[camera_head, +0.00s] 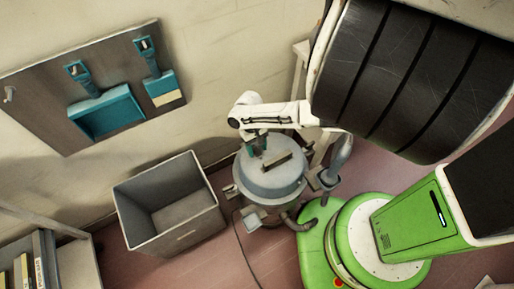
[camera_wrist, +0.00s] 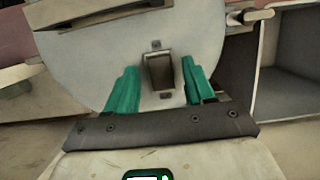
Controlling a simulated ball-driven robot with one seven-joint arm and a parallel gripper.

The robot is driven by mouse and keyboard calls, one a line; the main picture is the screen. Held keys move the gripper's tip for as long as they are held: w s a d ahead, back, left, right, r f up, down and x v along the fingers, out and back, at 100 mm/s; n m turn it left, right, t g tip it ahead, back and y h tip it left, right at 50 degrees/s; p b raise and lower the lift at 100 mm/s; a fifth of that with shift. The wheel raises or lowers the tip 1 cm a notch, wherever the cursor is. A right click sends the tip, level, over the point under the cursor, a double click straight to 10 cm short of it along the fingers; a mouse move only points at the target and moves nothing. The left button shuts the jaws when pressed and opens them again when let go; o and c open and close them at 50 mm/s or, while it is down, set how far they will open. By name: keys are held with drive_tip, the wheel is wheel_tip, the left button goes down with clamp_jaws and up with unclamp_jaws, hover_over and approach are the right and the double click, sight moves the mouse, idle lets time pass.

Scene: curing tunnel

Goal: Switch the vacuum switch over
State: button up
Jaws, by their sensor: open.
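The vacuum (camera_head: 268,187) is a round grey canister with a handle on its lid, standing on the floor in the head view. In the wrist view its grey lid (camera_wrist: 105,60) fills the upper middle. I cannot tell whether the fingertips touch the lid.
An open grey bin (camera_head: 172,238) stands left of the vacuum. A shelf (camera_head: 77,262) with binders is at the lower left. A hose and cable lie around the vacuum. Red floor shows between bin and vacuum.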

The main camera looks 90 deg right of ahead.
sight(254, 148)
drive_tip(key=v, duration=1)
drive_tip(key=shift+r, duration=0.15)
drive_tip(key=shift+d, duration=0.1)
drive_tip(key=a+f+n+g+h, duration=0.1)
drive_tip(key=a+n, duration=0.6)
drive_tip(key=a, duration=1)
drive_tip(key=w+a+r+n+t+h, duration=0.1)
drive_tip(key=w+a+r+n+t, duration=0.2)
drive_tip(key=w+a+r, duration=0.7)
drive_tip(key=a+r+n, duration=0.1)
drive_tip(key=a+n, duration=0.1)
drive_tip(key=shift+a+r+h, duration=0.15)
drive_tip(key=shift+a+h, duration=0.25)
drive_tip(key=shift+w, duration=0.1)
drive_tip(key=shift+c, duration=0.4)
